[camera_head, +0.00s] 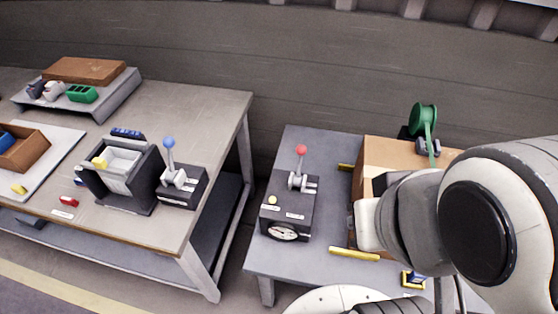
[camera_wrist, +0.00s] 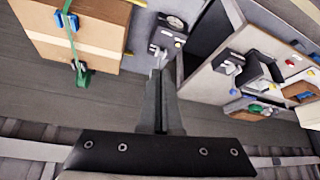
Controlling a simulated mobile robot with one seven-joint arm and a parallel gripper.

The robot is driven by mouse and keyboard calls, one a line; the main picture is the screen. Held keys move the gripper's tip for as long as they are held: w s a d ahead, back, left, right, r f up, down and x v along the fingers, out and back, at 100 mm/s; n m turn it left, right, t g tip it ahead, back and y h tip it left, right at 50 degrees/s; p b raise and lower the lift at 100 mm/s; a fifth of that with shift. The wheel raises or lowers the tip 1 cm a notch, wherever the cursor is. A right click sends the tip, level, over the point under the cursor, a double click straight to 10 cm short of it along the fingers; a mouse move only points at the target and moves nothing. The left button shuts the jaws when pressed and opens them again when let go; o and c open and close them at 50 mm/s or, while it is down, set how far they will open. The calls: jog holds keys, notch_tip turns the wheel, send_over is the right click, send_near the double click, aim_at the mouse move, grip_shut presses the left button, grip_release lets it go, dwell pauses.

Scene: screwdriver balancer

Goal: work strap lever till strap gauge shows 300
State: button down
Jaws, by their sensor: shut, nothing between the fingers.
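A dark box (camera_head: 285,228) with a red-knobbed lever (camera_head: 299,166) stands on the right table. The lever stands nearly upright. A round dial gauge (camera_head: 283,231) is on the box's front face; its reading is too small to tell. A yellow button and small pale labels are on its top. The lever box also shows in the wrist view (camera_wrist: 166,38), past the fingertips. My gripper (camera_wrist: 160,78) is shut and empty, apart from the lever. In the head view my arm hides the gripper. A cardboard box (camera_head: 388,153) with a green strap (camera_head: 430,145) stands right of the lever box.
A second box with a blue-knobbed lever (camera_head: 169,150) stands on the left table (camera_head: 200,105), beside a dark open-fronted unit (camera_head: 122,172). A gap separates the tables. Yellow bars (camera_head: 354,254) flank the cardboard box. My arm covers the right table's right part.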

jog(key=shift+s+a, duration=0.15)
jog(key=shift+s, duration=0.35)
jog(key=shift+s+a, duration=0.15)
jog(key=shift+s, duration=0.35)
jog(key=w+d+b, duration=0.3)
jog(key=w+b, duration=0.1)
jog(key=w, duration=0.8)
jog(key=shift+d, duration=0.2)
jog(key=s+a, duration=0.3)
jog(key=s, duration=0.9)
jog(key=shift+a+b, duration=0.15)
jog(key=shift+b, duration=0.25)
dwell(0.3)
